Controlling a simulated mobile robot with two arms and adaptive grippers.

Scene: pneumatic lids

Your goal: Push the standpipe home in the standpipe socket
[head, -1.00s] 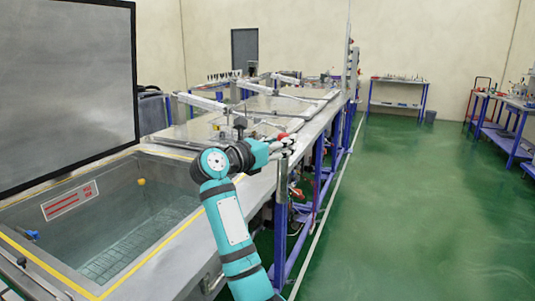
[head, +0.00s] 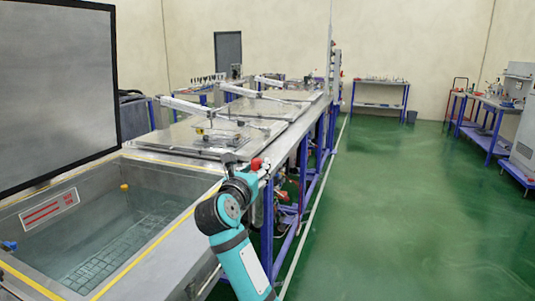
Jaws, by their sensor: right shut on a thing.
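My right gripper (head: 261,170) is at the near right edge of the metal bench, beside the tank's far right corner. Its fingers are small and partly hidden by its own wrist. A small red thing (head: 256,163) shows right at the fingers, and the gripper appears shut on it. I cannot tell whether this is the standpipe. No standpipe or standpipe socket can be made out clearly. My left gripper is not in view.
A water tank (head: 180,176) with a yellow-lined rim lies at left, with a yellow knob (head: 124,187) and a blue fitting (head: 9,246) inside. Flat metal lids (head: 190,140) with arms lie beyond. Green floor at right is clear.

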